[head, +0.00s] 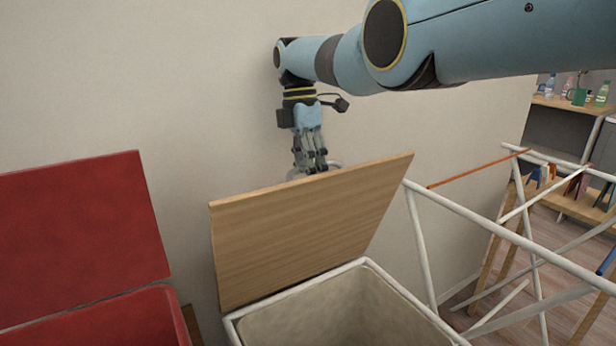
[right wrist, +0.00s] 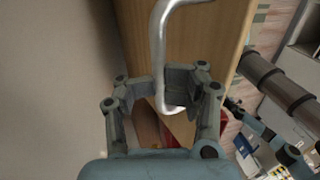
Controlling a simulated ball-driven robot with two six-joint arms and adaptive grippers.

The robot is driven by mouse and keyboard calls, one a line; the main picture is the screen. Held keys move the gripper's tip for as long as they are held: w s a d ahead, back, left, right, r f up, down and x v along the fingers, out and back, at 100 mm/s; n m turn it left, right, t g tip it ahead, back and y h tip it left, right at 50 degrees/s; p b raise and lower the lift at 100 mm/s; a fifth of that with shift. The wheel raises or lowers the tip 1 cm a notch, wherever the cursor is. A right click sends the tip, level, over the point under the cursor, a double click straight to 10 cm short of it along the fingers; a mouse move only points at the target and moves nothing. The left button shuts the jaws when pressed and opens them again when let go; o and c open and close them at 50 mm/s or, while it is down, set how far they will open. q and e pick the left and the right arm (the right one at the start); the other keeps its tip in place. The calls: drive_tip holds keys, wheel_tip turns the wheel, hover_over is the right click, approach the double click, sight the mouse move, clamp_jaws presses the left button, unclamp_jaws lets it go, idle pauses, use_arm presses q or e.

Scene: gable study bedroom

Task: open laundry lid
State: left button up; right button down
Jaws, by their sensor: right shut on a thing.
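The wooden laundry lid (head: 310,235) stands raised and tilted back toward the wall in the head view, above the open laundry basket with its pale lining (head: 340,312). My right gripper (head: 314,170) is behind the lid's top edge, shut on the metal handle (head: 318,166). In the right wrist view the bent metal handle (right wrist: 157,50) passes between the fingers of the gripper (right wrist: 165,100). The lid's wood (right wrist: 205,40) lies just beyond it. My left gripper is in neither view.
A red bin with its red lid raised (head: 85,230) stands on the left. A white drying rack (head: 500,230) stands close on the right, with shelves (head: 560,130) behind it. The plain wall (head: 130,80) is close behind the lid and gripper.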

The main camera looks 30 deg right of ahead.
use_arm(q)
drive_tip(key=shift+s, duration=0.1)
use_arm(e)
drive_tip(key=shift+a+r, duration=0.1)
drive_tip(key=shift+r, duration=0.35)
